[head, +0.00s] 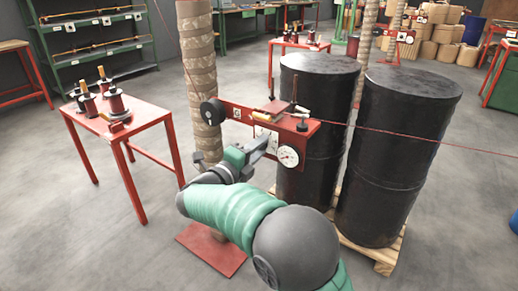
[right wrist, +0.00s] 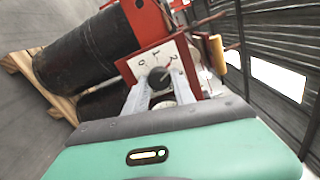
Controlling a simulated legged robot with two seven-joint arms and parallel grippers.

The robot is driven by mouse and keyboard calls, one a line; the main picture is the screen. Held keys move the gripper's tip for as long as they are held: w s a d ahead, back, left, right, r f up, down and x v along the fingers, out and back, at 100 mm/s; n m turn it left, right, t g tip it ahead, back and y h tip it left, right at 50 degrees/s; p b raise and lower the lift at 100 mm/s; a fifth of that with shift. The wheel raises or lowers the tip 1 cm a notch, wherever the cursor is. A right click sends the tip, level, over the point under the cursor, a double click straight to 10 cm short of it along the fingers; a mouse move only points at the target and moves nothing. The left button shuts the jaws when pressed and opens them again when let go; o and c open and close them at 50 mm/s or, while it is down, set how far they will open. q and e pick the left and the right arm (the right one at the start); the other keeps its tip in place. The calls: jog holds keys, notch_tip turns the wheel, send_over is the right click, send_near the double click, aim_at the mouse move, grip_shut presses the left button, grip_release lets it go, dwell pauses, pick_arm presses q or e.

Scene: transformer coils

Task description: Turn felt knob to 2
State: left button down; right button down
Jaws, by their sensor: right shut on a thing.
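The felt knob (right wrist: 158,76) is a dark round knob on a white dial plate (right wrist: 143,64) marked 0, 1 and 2 in the right wrist view. A small reddish mark on the knob seems to face the 2. My right gripper (right wrist: 157,84) has its fingers on either side of the knob and is shut on it. In the head view my right gripper (head: 262,142) reaches the white plate on the front of the red winding machine (head: 236,112) and hides most of the knob. My left gripper is not in view.
A round gauge (head: 289,156) sits right of the dial plate. Black drums (head: 312,120) on a pallet (head: 385,262) stand close behind and right. A red-framed table (head: 146,108) with coils stands left. A red wire (head: 420,142) stretches right from the machine.

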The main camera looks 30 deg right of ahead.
jog(key=c, duration=1.1)
grip_release()
jog(key=shift+w+f, duration=0.1)
jog(key=shift+f, duration=0.15)
jog(key=shift+r, duration=0.1)
jog(key=shift+a+r, duration=0.1)
jog(key=shift+a, duration=0.05)
jog(key=p+v, duration=0.5)
jog(key=v, duration=1.1)
jog(key=shift+s+a, duration=0.2)
jog(key=shift+a, duration=0.15)
